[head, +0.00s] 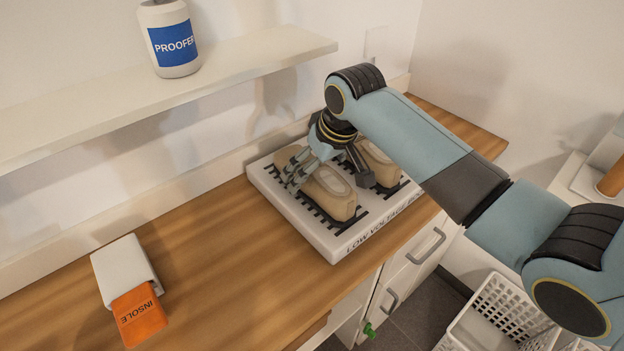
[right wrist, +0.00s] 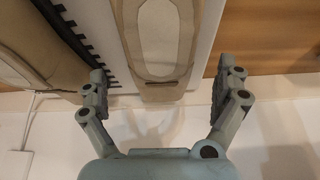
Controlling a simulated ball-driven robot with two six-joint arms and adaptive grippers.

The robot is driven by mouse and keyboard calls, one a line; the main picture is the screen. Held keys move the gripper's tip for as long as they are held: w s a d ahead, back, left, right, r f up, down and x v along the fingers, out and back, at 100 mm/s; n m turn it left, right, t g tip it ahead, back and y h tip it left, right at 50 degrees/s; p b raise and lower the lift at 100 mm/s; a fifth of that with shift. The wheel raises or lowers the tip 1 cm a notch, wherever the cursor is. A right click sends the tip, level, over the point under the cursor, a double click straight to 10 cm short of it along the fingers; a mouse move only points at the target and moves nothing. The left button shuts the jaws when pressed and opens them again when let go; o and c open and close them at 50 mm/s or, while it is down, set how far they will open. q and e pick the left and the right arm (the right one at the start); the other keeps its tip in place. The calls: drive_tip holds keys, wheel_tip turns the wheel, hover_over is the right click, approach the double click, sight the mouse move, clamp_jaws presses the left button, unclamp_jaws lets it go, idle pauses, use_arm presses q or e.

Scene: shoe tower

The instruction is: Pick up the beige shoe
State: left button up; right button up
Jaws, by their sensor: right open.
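Two beige shoes rest side by side on a white low-voltage tray with dark slotted strips (head: 335,250). The nearer beige shoe (head: 335,197) lies under my right gripper (head: 330,172), and the other beige shoe (head: 378,160) is behind it, partly hidden by the gripper. In the right wrist view, my right gripper (right wrist: 160,88) is open, with one finger on each side of a beige shoe's end (right wrist: 165,45). A gap shows between each finger and that shoe. Another beige shoe (right wrist: 38,45) is at the left of that view. My left gripper is out of view.
The wooden counter (head: 225,275) is clear left of the tray, except for a white box with an orange insole packet (head: 140,315). A wall shelf (head: 240,65) with a proofer bottle (head: 170,40) hangs above. A white basket (head: 500,300) stands at lower right.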

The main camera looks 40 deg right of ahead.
drive_tip(key=x, duration=0.4)
drive_tip(key=shift+f, duration=0.2)
drive_tip(key=c, duration=1.5)
